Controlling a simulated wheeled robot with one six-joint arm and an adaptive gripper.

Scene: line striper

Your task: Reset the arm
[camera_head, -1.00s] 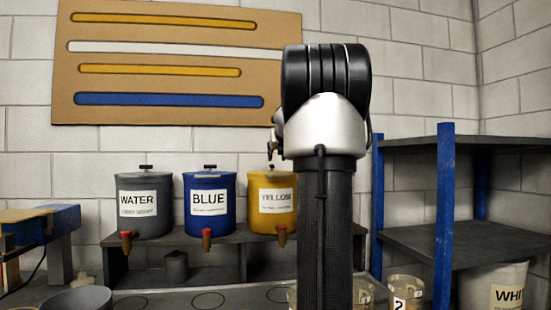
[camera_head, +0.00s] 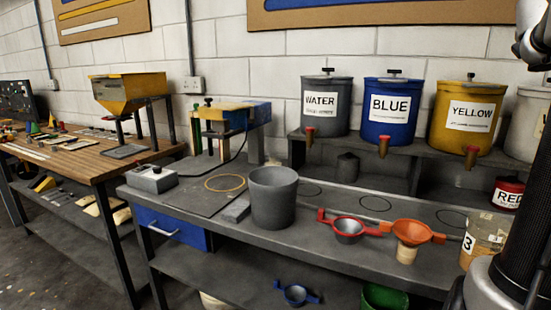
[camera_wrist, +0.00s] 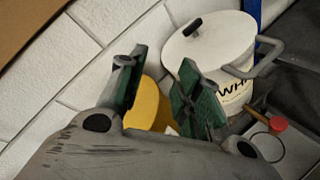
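My arm (camera_head: 530,220) stands at the right edge of the head view, a black upright link with a white and black joint above it, partly cut off. My gripper (camera_wrist: 160,84) shows in the wrist view with its two green-padded fingers spread apart and nothing held between them. Behind the fingers are a yellow container (camera_wrist: 148,108), partly hidden, and a white lidded container (camera_wrist: 212,48). I cannot make out the gripper in the head view.
Water (camera_head: 326,105), blue (camera_head: 391,110) and yellow (camera_head: 466,117) dispensers stand on a raised shelf. A grey bucket (camera_head: 273,200), a red-handled strainer (camera_head: 348,230) and an orange funnel (camera_head: 413,232) are on the bench. A wooden table (camera_head: 95,157) stands left.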

